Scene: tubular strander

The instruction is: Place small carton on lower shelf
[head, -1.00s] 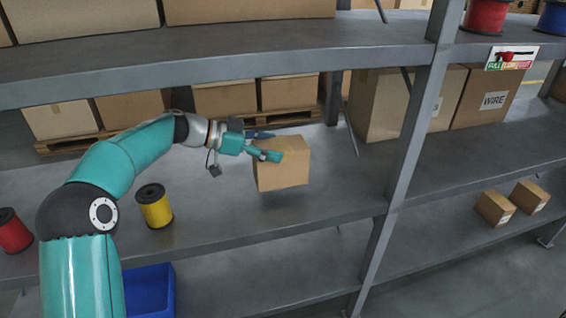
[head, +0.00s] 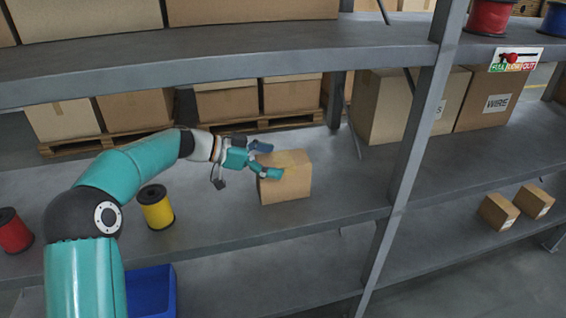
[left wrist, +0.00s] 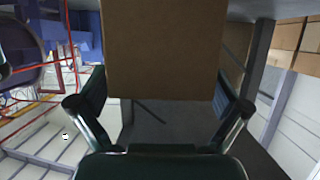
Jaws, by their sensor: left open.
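The small carton (head: 287,186) is a plain brown box with tape on top. It stands upright on the shelf (head: 215,215) below the top one, right of the yellow spool. In the left wrist view the carton (left wrist: 165,50) fills the upper middle, between the two fingers. My left gripper (head: 269,160) is open at the carton's left side, one finger behind it and one in front. The carton's left face is partly hidden by the fingers. My right gripper is not in view.
A yellow spool (head: 155,207) and a red spool (head: 14,231) stand left on the same shelf. An upright post (head: 412,150) is to the right, with large cartons (head: 380,105) behind. The upper shelf beam (head: 220,78) runs above my arm. Two small cartons (head: 498,211) (head: 535,201) sit at right.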

